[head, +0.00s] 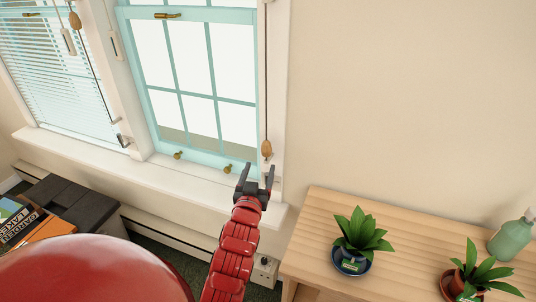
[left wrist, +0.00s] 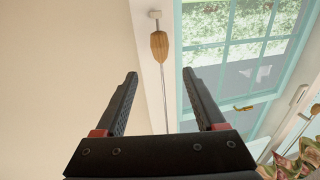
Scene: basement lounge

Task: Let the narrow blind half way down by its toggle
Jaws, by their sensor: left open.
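A small wooden toggle (head: 266,148) hangs at the end of a dark cord on the right side of the right-hand window (head: 190,75). No blind shows across the visible panes of that window. My left gripper (head: 256,172) is open and empty just below the toggle in the head view. In the left wrist view the toggle (left wrist: 159,45) appears just beyond the open fingertips (left wrist: 161,75), roughly centred between them. The cord passes between the fingers in that picture; I see no contact with the toggle. My right gripper is in neither view.
A slatted blind (head: 60,80) covers the left window, with another wooden toggle (head: 75,20) beside it. The white sill (head: 185,182) runs below the windows. A wooden table (head: 325,222) at right bears potted plants (head: 362,235) and a green bottle (head: 512,238).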

